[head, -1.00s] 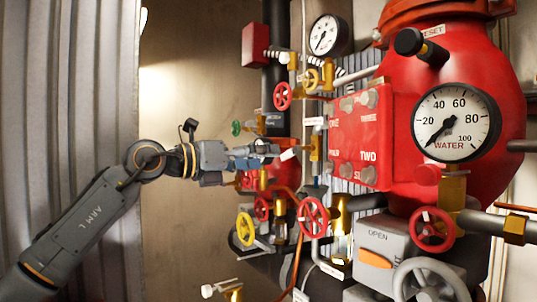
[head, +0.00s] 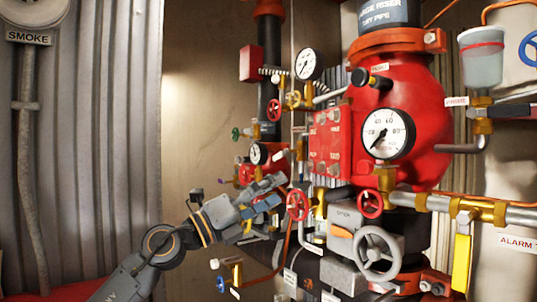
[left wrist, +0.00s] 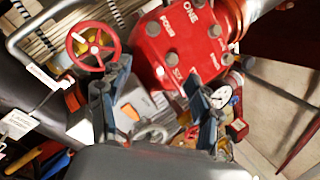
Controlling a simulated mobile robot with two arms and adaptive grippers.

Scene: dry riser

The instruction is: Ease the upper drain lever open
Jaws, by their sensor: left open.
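My left gripper (head: 276,194) is open and empty in the head view, left of a red handwheel (head: 297,205) and below a small dial gauge (head: 258,154). In the left wrist view its two blue fingers (left wrist: 162,100) are spread apart, with a grey box behind them. I cannot tell for sure which part is the upper drain lever. A yellow lever (head: 462,262) hangs down from a brass valve on the right pipe. The right gripper is out of view.
A red bolted cover (head: 328,140) and a large pressure gauge (head: 387,134) stand right of my gripper. A grey handwheel (head: 377,253) and several small valves crowd the lower pipes. The corrugated wall (head: 95,130) at left leaves open room.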

